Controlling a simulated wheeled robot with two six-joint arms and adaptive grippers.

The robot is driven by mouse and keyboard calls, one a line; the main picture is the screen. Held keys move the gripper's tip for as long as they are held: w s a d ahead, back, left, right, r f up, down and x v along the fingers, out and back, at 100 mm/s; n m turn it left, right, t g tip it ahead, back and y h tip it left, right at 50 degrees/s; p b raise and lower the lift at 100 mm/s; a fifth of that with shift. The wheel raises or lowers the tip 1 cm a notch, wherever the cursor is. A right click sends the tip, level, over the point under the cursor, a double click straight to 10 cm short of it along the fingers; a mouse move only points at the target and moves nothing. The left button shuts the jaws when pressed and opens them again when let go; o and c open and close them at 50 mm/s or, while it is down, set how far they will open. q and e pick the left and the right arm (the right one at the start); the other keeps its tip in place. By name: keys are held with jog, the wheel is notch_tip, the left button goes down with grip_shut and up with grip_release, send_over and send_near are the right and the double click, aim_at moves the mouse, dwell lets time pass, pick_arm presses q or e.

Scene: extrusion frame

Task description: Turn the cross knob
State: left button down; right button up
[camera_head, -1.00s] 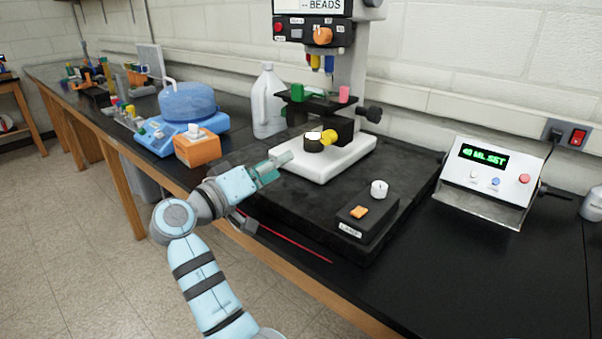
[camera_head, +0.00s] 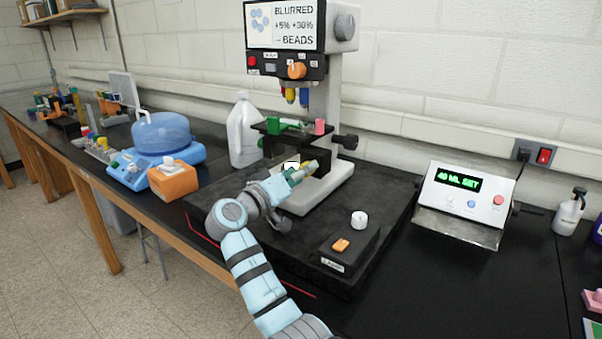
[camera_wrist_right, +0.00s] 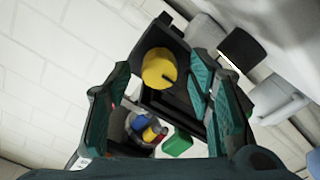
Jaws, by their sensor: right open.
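My right gripper (camera_head: 300,174) is open at the microscope's dark stage. A yellow round knob (camera_head: 308,168) at the stage shows partly behind its fingertips. In the right wrist view, this yellow knob (camera_wrist_right: 159,68) has a dark notch and lies ahead, between the lines of the two teal fingers (camera_wrist_right: 160,100); contact is not visible. An orange knob (camera_head: 297,70) is on the microscope's upper panel. An orange knob (camera_head: 341,245) is on the small black lamp box. I cannot tell which knob is the cross one. My left gripper is not in view.
The microscope's white base (camera_head: 325,190) stands on a black slab (camera_head: 395,215). A white jug (camera_head: 244,132) and blue-domed device (camera_head: 160,134) stand left. A display box reading 40 ML SET (camera_head: 462,190) stands right.

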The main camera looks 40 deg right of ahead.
grip_shut()
jog(key=shift+m+b, duration=0.6)
jog(key=shift+b, duration=0.4)
jog(key=shift+c, duration=1.7)
grip_release()
jog(key=o, duration=0.3)
jog(key=shift+s, duration=0.15)
jog(key=shift+o, duration=0.2)
jog(key=shift+s+r, duration=0.1)
jog(key=shift+s, duration=0.05)
jog(key=shift+a, duration=0.1)
